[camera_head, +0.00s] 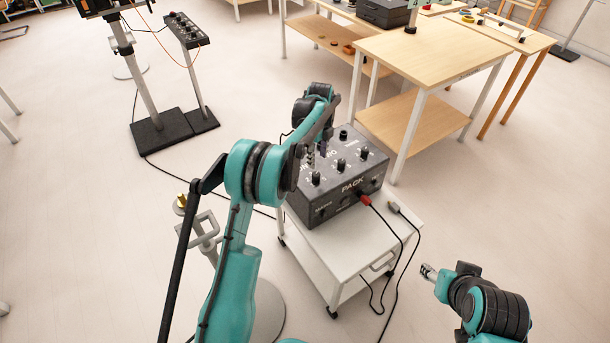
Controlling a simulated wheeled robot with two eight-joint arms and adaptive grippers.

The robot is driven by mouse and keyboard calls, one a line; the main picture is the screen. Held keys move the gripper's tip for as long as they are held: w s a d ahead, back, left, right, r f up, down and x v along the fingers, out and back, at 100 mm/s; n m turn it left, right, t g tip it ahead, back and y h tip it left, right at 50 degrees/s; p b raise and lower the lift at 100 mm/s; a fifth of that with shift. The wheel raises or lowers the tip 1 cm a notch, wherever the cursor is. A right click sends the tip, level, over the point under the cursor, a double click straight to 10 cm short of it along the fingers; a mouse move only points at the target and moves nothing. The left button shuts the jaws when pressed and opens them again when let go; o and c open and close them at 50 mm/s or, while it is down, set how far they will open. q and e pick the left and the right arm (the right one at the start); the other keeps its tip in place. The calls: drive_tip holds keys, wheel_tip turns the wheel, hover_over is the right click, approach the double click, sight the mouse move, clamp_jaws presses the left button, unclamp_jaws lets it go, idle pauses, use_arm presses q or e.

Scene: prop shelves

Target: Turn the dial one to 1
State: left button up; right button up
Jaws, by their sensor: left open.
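A dark grey box (338,204) marked PACK stands on a small white cart, with several black dials on its sloped top. One dial (316,178) is at the left front of the top, another (341,165) is in the middle, and a third (364,153) is to the right. The dial numbers are too small to read, so I cannot tell which is dial one or its setting. My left gripper (311,156) is open over the left part of the panel, and my arm hides some of it. I cannot tell whether it touches a dial. My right gripper (428,272) is at the lower right, away from the box.
The white cart (345,262) has a red-plugged cable (365,200) running from the box over its right side. A stand with a small control panel (186,30) is at the upper left. The floor on the right is clear.

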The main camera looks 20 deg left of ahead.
sight(316, 174)
use_arm(q)
drive_tip(key=shift+a+f, duration=0.15)
drive_tip(key=shift+f, duration=0.45)
wheel_tip(316, 174, down, 7)
drive_tip(key=b, duration=0.3)
drive_tip(key=shift+f, duration=0.2)
clamp_jaws()
